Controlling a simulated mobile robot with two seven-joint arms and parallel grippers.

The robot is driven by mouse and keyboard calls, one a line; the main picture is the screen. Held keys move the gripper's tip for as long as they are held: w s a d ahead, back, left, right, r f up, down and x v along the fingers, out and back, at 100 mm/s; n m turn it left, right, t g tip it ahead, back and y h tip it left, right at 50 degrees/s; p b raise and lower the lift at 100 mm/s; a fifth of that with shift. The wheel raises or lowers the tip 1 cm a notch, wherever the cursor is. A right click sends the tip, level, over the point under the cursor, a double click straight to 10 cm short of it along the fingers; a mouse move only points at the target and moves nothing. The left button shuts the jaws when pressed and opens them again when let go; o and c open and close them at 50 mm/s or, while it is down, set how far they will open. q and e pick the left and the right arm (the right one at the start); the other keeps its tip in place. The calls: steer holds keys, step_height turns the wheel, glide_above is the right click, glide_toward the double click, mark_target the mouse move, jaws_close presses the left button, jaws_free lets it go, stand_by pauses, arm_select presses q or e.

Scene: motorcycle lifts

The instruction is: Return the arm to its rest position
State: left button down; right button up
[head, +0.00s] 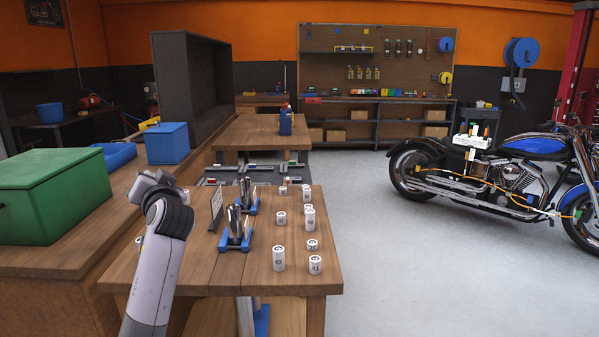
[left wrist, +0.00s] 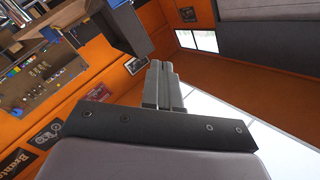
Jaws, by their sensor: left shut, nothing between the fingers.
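My left arm (head: 158,262) comes up from the bottom left of the head view, in front of the wooden workbench. Its wrist is bent at the top, and the fingers are largely hidden in the head view. In the left wrist view my left gripper (left wrist: 164,68) has its two fingers together with nothing between them. That view looks tilted past the fingers at the orange wall (left wrist: 125,70) and the ceiling, with no object near the fingertips. My right gripper is in neither view.
A wooden bench (head: 300,270) holds several white labelled cylinders and blue stands with metal cylinders. A green box (head: 50,195) and a blue box (head: 167,143) stand on the left counter. A motorcycle (head: 500,175) is at right. The grey floor (head: 400,270) is clear.

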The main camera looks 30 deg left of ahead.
arm_select(q)
steer(key=d+f+m+t+h, duration=0.2)
steer(key=d+f+m+h, duration=0.25)
steer(key=d+f, duration=0.6)
steer(key=d+f+m+t+h, duration=0.25)
steer(key=d+f+h, duration=0.35)
steer(key=f, duration=0.8)
steer(key=s+d+f+g+h, duration=0.2)
steer(key=s+d+f+h, duration=0.5)
steer(key=s+d+f, duration=0.9)
steer(key=s+d, duration=0.3)
steer(key=d, duration=0.2)
steer(key=shift+s+f+m+h, duration=0.2)
steer(key=shift+f+m+h, duration=0.1)
steer(key=shift+f+h, duration=0.1)
steer(key=shift+a+g, duration=0.1)
steer(key=shift+g, duration=0.25)
